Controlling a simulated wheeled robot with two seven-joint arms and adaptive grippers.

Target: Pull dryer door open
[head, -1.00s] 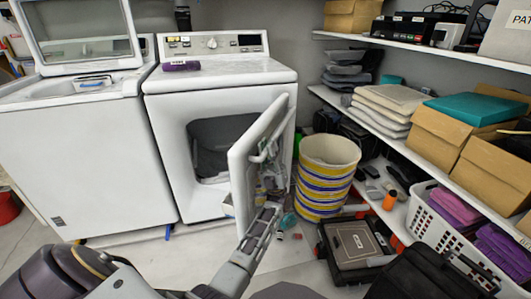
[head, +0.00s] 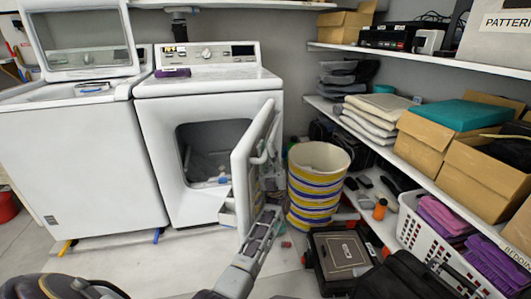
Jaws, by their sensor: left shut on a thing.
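The white dryer (head: 205,100) stands against the back wall with its control panel on top. Its door (head: 243,165) is swung out from the right side toward me, and the dark drum opening (head: 208,150) shows behind it. My right gripper is not in view.
A white washer (head: 75,165) with a raised lid stands left of the dryer. A striped bin (head: 316,190) stands close right of the door. A black case (head: 342,255) lies on the floor. Shelves with boxes line the right wall. Floor left of the gripper is clear.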

